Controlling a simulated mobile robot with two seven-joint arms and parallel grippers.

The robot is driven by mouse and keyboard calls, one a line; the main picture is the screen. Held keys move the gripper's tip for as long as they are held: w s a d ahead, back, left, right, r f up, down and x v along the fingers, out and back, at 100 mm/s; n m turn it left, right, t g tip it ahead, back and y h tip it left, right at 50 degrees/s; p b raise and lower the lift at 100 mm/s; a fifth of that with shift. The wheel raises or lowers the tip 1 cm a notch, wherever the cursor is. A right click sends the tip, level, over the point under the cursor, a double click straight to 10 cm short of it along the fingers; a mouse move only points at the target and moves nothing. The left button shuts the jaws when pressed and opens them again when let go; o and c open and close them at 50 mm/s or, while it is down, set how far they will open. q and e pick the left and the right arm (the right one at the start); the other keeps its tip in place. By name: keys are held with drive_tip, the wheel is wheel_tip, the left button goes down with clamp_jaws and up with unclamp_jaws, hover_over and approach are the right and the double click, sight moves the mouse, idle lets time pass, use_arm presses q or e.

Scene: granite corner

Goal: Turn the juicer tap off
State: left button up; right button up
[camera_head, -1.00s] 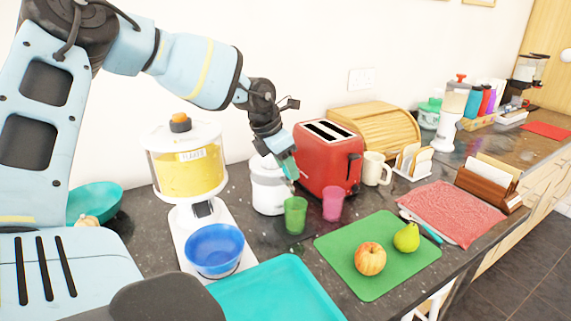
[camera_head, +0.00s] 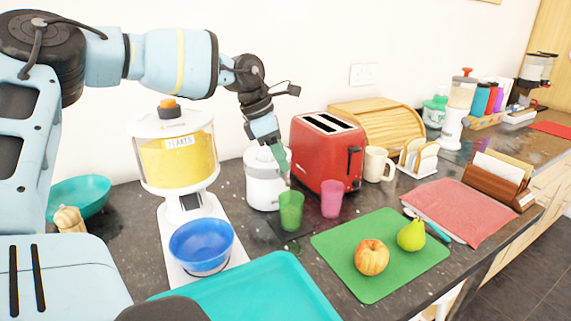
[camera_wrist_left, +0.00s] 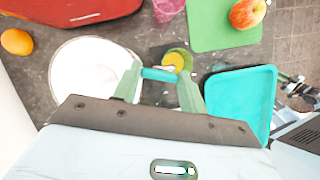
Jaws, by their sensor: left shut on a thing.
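The white juicer (camera_head: 264,184) stands on the dark counter left of the red toaster. In the left wrist view its round white top (camera_wrist_left: 88,62) is beside my fingers. My left gripper (camera_head: 282,168) is at the juicer's front right side, above the green cup. In the wrist view my left gripper (camera_wrist_left: 160,80) is shut on a small teal bar, the juicer tap (camera_wrist_left: 158,74), between its fingers. The head view hides the tap behind the gripper. The green cup (camera_head: 291,211) stands below, with something yellow in it in the wrist view (camera_wrist_left: 176,61). My right gripper is out of view.
The red toaster (camera_head: 327,158) and pink cup (camera_head: 332,199) are close on the right. A flakes dispenser (camera_head: 178,160) with a blue bowl (camera_head: 201,246) stands left. A teal tray (camera_head: 255,294) and green board (camera_head: 377,277) with an apple and pear lie in front.

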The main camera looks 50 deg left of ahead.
use_arm(q)
drive_tip(key=shift+w+f+m+g+b, duration=0.1)
drive_tip(key=shift+f+m+g+b, duration=0.25)
drive_tip(key=shift+m+b, duration=0.5)
drive_tip(key=m+b, duration=0.1)
drive_tip(key=m, duration=0.1)
drive_tip(key=m+g+h+b, duration=0.1)
drive_tip(key=m, duration=0.2)
drive_tip(key=shift+w+a+r+g, duration=0.1)
drive_tip(key=shift+r+g, duration=0.1)
drive_tip(key=shift+g, duration=0.05)
drive_tip(key=m+g, duration=0.1)
drive_tip(key=m, duration=0.1)
drive_tip(key=m+g, duration=0.1)
drive_tip(key=m, duration=0.2)
drive_tip(key=shift+w+r+h+b, duration=0.1)
drive_tip(key=shift+h+b, duration=0.25)
drive_tip(key=shift+h, duration=0.05)
drive_tip(key=shift+m+g, duration=0.3)
drive_tip(key=shift+m, duration=0.55)
drive_tip(key=o, duration=1)
